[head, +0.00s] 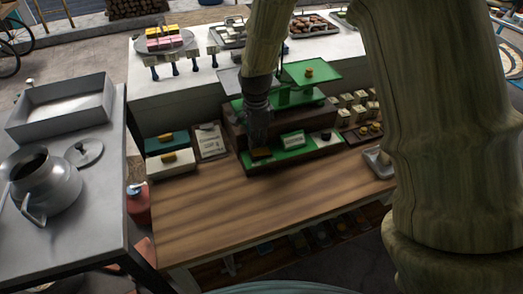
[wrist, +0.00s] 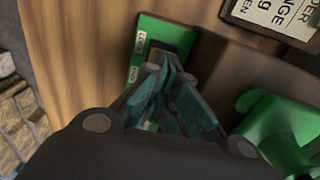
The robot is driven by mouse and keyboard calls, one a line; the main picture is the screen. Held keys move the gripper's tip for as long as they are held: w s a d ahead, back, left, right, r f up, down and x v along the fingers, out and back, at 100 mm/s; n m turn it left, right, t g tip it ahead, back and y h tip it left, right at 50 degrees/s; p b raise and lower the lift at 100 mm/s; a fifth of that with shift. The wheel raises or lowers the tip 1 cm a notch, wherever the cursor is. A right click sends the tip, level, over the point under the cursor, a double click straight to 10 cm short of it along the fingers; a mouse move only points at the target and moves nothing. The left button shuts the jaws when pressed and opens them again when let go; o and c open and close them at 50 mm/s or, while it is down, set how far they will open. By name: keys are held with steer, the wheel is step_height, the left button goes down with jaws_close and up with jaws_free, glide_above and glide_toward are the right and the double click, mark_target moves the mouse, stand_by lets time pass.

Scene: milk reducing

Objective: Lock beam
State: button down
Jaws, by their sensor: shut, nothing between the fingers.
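A green balance scale (head: 298,92) with a brass-coloured knob on its right pan stands on a dark stepped base (head: 231,132) at the back of the wooden counter. On the base's front step, a small switch with a brownish top (head: 261,153) sits just below my gripper (head: 257,138). In the wrist view, the switch's green plate (wrist: 136,62) carries small white labels, and a dark slot lies beside them. My gripper (wrist: 166,62) points down with closed, empty fingers over this plate. The fingers hide much of the switch, and I cannot tell if they touch it.
Small pale cartons (head: 357,104) stand to the right. The front of the wooden counter (head: 255,215) is clear.

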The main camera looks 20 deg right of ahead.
mark_target(257, 151)
steer(key=shift+f+b, duration=0.5)
steer(key=shift+f, duration=0.85)
stand_by(1.1)
steer(key=shift+s, duration=0.1)
steer(key=shift+r+p, duration=2.8)
steer(key=shift+r, duration=0.75)
